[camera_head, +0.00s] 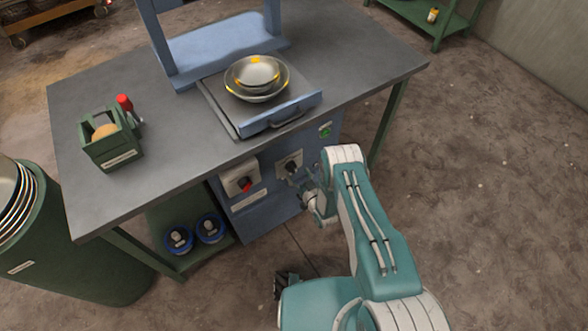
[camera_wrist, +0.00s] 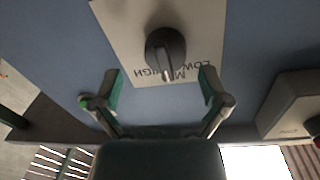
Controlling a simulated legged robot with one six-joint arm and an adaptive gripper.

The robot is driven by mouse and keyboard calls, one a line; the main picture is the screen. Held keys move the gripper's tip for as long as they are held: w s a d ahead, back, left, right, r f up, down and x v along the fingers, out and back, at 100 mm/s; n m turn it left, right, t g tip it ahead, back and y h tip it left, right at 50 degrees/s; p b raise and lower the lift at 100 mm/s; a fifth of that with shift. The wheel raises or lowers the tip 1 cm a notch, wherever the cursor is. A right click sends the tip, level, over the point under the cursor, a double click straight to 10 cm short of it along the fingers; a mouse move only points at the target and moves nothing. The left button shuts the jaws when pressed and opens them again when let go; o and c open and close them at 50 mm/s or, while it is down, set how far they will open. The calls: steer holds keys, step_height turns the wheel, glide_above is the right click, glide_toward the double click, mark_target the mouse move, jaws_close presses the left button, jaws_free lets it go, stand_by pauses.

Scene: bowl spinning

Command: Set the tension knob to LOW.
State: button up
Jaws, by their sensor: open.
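The tension knob (camera_wrist: 165,52) is a dark round knob on a pale plate (camera_wrist: 122,22) on the blue cabinet front. The plate carries upside-down lettering, with HIGH at left, M in the middle and LOW at right in the wrist view. The knob's pale pointer mark faces down toward the M. In the head view the knob (camera_head: 290,166) is below the table edge. My gripper (camera_wrist: 160,84) is open and empty, its two green-lined fingers apart on either side, just below the knob. In the head view my gripper (camera_head: 310,190) is partly hidden by my arm.
A red switch (camera_head: 246,185) on a pale box is left of the knob, and a green button (camera_head: 325,132) is at upper right. A green tool box (camera_head: 109,138) stands on the grey table (camera_head: 190,150).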

mark_target(291, 170)
steer(key=shift+x, duration=1)
steer(key=shift+w+a+f, duration=0.1)
steer(key=shift+w+a, duration=0.05)
steer(key=shift+a, duration=0.55)
steer(key=shift+d, duration=0.4)
steer(key=c, duration=1.2)
steer(key=shift+o, duration=0.2)
steer(key=shift+a, duration=0.1)
steer(key=shift+n, duration=0.3)
steer(key=n, duration=0.4)
steer(key=shift+w, duration=0.1)
steer(key=n, duration=0.4)
steer(key=shift+a+y, duration=0.1)
steer(key=shift+y, duration=0.2)
steer(key=shift+n, duration=0.4)
